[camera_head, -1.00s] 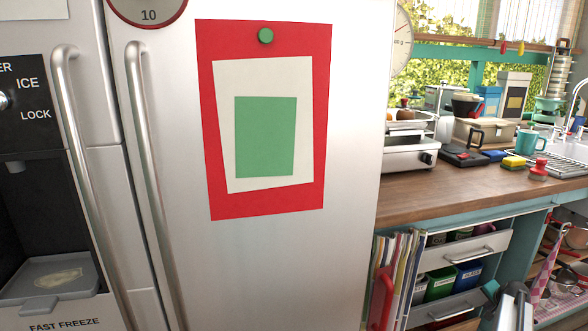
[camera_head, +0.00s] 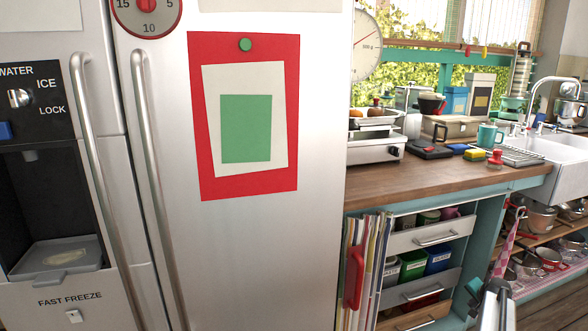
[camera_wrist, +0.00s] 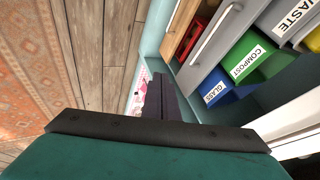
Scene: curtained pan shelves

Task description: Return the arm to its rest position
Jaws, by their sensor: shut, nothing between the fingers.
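My gripper (camera_wrist: 165,100) shows in the wrist view as dark, closed fingers past a black bar and a teal body. It holds nothing. It points down past the open drawers, over the wooden floor. In the head view, part of my arm (camera_head: 492,303) shows at the lower right edge, in front of the shelving below the counter. The fingertips cannot be made out there.
A steel fridge (camera_head: 250,250) fills the left and middle. A wooden counter (camera_head: 430,178) stands to its right. Below are open drawers (camera_head: 432,236) with labelled bins, including a green compost bin (camera_wrist: 252,65). Pan shelves (camera_head: 545,240) lie at right. Wooden floor (camera_wrist: 118,60) is clear.

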